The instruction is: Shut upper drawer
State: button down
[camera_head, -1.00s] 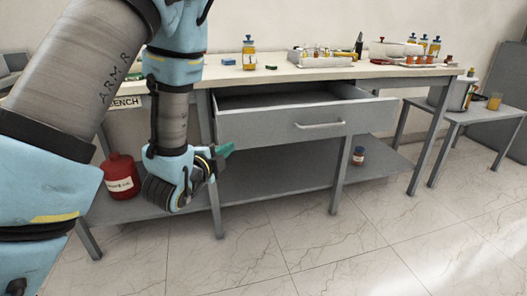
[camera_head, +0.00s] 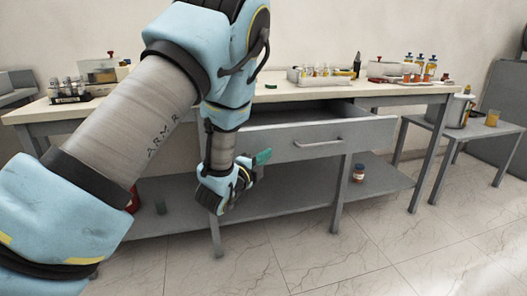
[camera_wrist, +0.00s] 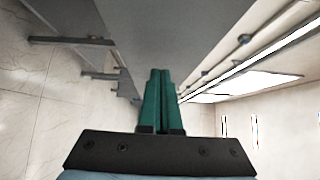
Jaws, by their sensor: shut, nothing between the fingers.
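The upper drawer (camera_head: 317,141) is a grey drawer under the bench top, pulled out, with a bar handle (camera_head: 318,143) on its front. The inside of the drawer shows dark behind the front panel. My gripper (camera_head: 263,156) has green fingers and is just left of and slightly below the drawer front's left part; I cannot tell whether they touch. In the wrist view my gripper (camera_wrist: 160,78) shows its two green fingers together, with nothing between them. A grey panel surface fills the upper middle of the wrist view.
The bench top (camera_head: 285,92) carries a white rack (camera_head: 318,76) and several bottles. A lower shelf (camera_head: 300,200) holds a small brown jar (camera_head: 358,172). A side table (camera_head: 465,130) with a pot stands at the right. The floor in front is clear.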

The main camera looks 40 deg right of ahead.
jog(key=shift+w+d, duration=0.2)
jog(key=shift+w, duration=0.25)
jog(key=shift+w+d, duration=0.2)
jog(key=shift+w, duration=0.25)
jog(key=shift+w, duration=0.1)
